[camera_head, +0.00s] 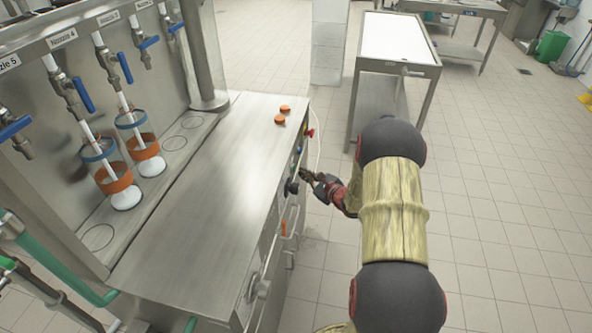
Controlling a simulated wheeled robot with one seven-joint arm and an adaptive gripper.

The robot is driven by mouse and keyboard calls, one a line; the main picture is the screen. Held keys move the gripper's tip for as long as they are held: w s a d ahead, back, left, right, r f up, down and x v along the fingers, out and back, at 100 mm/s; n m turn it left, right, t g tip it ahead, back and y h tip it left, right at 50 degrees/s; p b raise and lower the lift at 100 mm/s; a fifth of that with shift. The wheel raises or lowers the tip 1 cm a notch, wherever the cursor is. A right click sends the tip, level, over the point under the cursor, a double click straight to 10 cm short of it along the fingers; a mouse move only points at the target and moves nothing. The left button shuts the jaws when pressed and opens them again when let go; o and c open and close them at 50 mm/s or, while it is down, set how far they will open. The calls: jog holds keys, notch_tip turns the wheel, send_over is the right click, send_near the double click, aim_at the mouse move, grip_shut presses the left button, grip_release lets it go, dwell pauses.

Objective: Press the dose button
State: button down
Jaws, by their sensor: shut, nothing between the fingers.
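The filler machine's control panel (292,168) runs along the steel cabinet's right side and is seen edge-on. It carries a red knob (310,133), small blue and green parts, and a dark knob (291,187). I cannot tell which of these is the dose button, as no label there is readable. My gripper (306,174) is shut and empty. It points left at the panel, close to the dark knob; I cannot tell if it touches anything.
Two cups with orange bands, one of them the near cup (119,190), stand under nozzles. Two orange caps (280,119) lie on the steel worktop (195,195). A thin hose hangs beside the panel.

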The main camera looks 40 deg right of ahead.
jog(key=s+d, duration=0.4)
jog(key=shift+s, duration=0.3)
dwell(0.5)
dwell(0.4)
